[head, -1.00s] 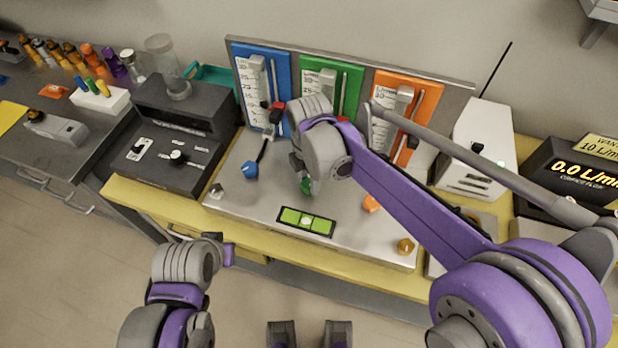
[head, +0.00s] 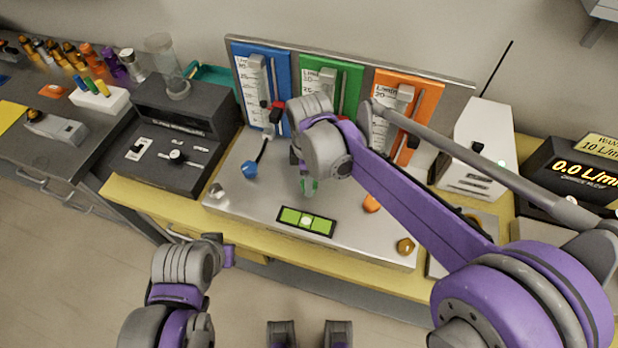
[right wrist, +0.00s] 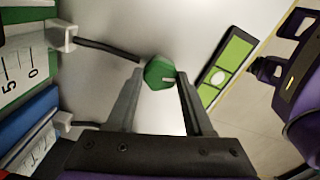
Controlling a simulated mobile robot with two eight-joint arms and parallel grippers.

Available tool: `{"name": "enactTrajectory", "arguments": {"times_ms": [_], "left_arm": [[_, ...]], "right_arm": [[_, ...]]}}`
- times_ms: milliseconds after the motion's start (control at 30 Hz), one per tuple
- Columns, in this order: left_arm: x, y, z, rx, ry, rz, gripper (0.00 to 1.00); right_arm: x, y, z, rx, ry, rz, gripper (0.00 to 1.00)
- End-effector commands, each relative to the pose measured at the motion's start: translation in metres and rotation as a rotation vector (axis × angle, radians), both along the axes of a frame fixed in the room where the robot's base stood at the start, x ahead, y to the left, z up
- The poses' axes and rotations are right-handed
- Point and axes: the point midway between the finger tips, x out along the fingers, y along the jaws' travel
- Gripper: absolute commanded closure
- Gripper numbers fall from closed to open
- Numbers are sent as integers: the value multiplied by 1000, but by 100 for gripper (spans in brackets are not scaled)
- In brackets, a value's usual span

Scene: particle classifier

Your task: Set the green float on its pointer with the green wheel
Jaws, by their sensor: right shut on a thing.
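The green wheel (right wrist: 160,73) is a knob with a pale mark on the grey bench plate. My right gripper (right wrist: 159,80) is shut on it, one finger on each side. In the head view, the wheel (head: 309,187) shows only partly below my right gripper (head: 307,181). The green scale panel (head: 345,73) stands at the back between the blue and orange ones. Its lower part is behind my right arm, and I cannot make out the green float or its pointer. My left gripper (head: 229,256) is near the bench's front edge, away from the panels; its jaws are unclear.
A blue knob (head: 250,169) and an orange knob (head: 371,203) flank the green wheel. A spirit level (head: 283,221) lies in front. A dark control box (head: 185,110) stands left, a white device (head: 485,140) right. Front plate is mostly clear.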

Motion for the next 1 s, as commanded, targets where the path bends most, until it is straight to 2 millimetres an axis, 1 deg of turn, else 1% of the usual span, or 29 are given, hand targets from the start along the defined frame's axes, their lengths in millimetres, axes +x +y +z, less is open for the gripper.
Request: {"name": "enactTrajectory", "arguments": {"times_ms": [600, 800, 1000], "left_arm": [[0, 0, -2, 0, 1, 0, 100], [-1, 0, -2, 0, 1, 0, 100], [0, 0, -2, 0, 1, 0, 100]], "right_arm": [[1, 0, 1, 0, -1, -564, 100], [1, 0, 1, 1, -1, -696, 100], [1, 0, 1, 1, -1, -782, 100]]}}
